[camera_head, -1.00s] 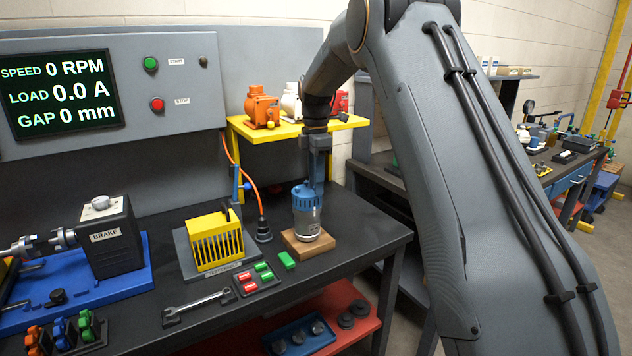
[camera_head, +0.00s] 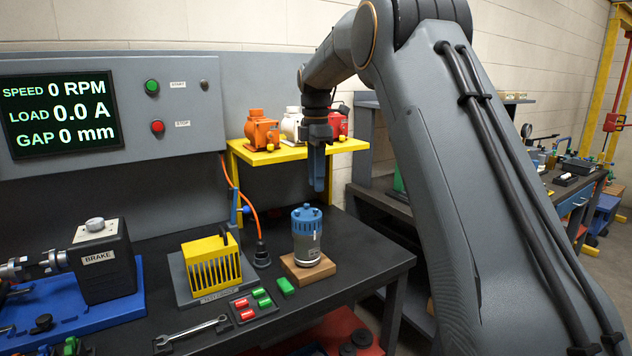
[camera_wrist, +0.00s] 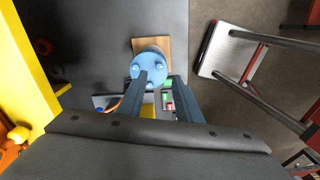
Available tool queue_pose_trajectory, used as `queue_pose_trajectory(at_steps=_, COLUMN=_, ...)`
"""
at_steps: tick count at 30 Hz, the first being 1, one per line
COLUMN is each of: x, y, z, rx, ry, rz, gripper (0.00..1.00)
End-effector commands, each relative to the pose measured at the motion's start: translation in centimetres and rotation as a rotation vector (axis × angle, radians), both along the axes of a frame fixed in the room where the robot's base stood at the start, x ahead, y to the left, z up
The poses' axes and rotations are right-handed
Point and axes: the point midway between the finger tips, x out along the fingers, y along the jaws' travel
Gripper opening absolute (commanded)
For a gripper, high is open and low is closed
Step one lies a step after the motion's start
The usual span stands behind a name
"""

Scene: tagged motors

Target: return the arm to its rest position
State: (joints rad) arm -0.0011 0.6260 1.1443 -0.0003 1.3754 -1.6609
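My gripper (camera_head: 318,186) hangs pointing down, above the workbench and clear of the blue-topped motor. In the wrist view, the two fingers of my gripper (camera_wrist: 162,82) are apart with nothing held between them. The motor (camera_head: 307,236) has a blue cap and a grey body. It stands upright on a small wooden block (camera_head: 307,272) near the bench's right end. The wrist view shows the blue cap of the motor (camera_wrist: 149,66) below the fingertips. My arm rises from the lower right and bends over toward the bench.
A yellow shelf (camera_head: 252,156) behind my gripper bears an orange motor (camera_head: 262,130), a white one and a red one. A yellow slotted stand (camera_head: 212,263), a wrench (camera_head: 192,331) and coloured tags lie on the bench left of the motor. An orange cable hangs behind.

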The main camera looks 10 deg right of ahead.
Motion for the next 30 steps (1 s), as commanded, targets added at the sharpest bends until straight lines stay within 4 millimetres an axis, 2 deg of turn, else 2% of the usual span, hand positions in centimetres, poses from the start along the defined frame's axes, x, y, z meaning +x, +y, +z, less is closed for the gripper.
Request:
queue_pose_trajectory(at_steps=5, x=-0.6, y=0.0, z=-0.4, rx=0.0, ry=-0.002, rz=-0.04, gripper=0.32)
queue_pose_trajectory(at_steps=8, x=-2.2, y=0.0, z=-1.6, rx=0.0, ry=-0.008, rz=-0.145, gripper=0.32)
queue_pose_trajectory(at_steps=11, x=-4.8, y=0.0, z=-3.5, rx=0.002, ry=-0.019, rz=-0.314, gripper=0.32)
queue_pose_trajectory(at_steps=17, x=-12.0, y=0.0, z=-8.0, rx=0.015, ry=-0.047, rz=-0.699, gripper=0.32)
queue_pose_trajectory(at_steps=23, x=-20.8, y=0.0, z=-12.5, rx=0.04, ry=-0.071, rz=-1.084, gripper=0.32)
queue_pose_trajectory(at_steps=24, x=-22.8, y=0.0, z=-13.3, rx=0.045, ry=-0.073, rz=-1.161, gripper=0.32)
queue_pose_trajectory(at_steps=30, x=-31.4, y=0.0, z=-17.0, rx=0.075, ry=-0.086, rz=-1.484, gripper=0.32)
